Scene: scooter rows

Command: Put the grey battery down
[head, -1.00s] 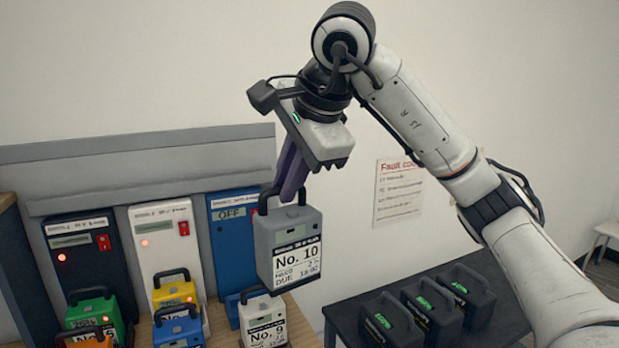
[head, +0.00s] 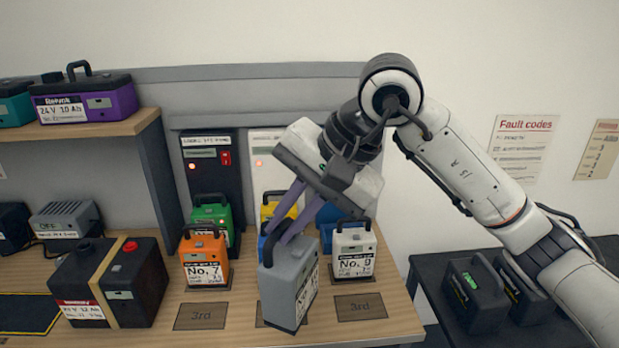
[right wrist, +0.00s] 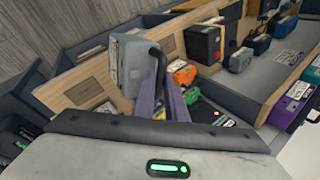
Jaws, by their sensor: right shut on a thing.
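The grey battery (head: 288,292) hangs from my right gripper (head: 282,232), whose purple fingers are shut on its handle. In the head view it is tilted, above the front of the wooden bench, partly covering a dark floor plate. It also shows in the right wrist view (right wrist: 128,62), beside the black handle between the fingers. Whether its base touches the bench is hard to tell. Marked plates reading "3rd" lie to its left (head: 201,316) and right (head: 361,307). My left gripper is out of view.
An orange No. 7 battery (head: 205,262) and a white No. 9 battery (head: 353,255) stand behind the plates. Green, yellow and blue batteries stand further back by the chargers. A large black battery (head: 108,285) is at left. Dark batteries sit on the right table (head: 475,295).

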